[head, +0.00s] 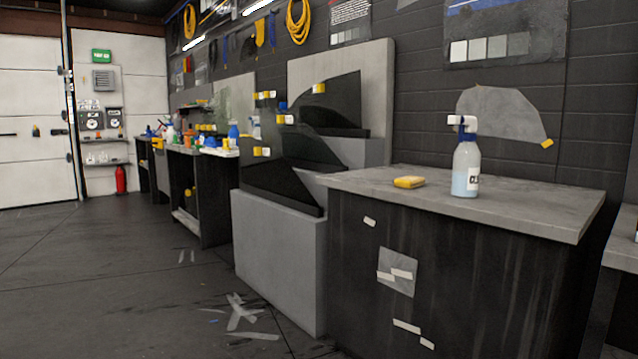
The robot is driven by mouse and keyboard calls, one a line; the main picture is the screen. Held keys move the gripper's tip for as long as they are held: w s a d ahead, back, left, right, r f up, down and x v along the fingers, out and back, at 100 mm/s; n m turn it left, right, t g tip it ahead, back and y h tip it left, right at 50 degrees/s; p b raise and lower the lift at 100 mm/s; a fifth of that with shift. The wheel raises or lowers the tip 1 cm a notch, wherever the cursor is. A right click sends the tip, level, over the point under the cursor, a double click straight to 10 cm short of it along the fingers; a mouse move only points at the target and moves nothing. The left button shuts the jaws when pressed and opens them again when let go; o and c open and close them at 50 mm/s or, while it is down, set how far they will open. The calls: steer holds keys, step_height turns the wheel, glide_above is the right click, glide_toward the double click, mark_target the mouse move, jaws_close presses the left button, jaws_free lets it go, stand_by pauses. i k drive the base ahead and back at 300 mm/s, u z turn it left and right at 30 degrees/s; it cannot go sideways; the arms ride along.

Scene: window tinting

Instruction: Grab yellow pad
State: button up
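A small yellow pad (409,182) with a darker underside lies flat on the grey top of the near workbench (350,180), towards its left part. It stands apart from a spray bottle (466,165) to its right, which has a white and blue head and pale blue liquid. Nothing covers the pad. My gripper does not show in the head view.
Dark tinted panes (285,165) lean on grey stepped blocks left of the bench. A farther bench (210,152) holds bottles and tools. Tape scraps (240,315) lie on the floor. Open dark floor (110,270) spreads on the left.

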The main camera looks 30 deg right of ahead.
mark_target(409, 182)
steer(key=u, duration=1.85)
steer(key=k, duration=2.15)
steer(key=z, duration=1.45)
steer(key=i, duration=1.65)
steer(key=u, duration=0.05)
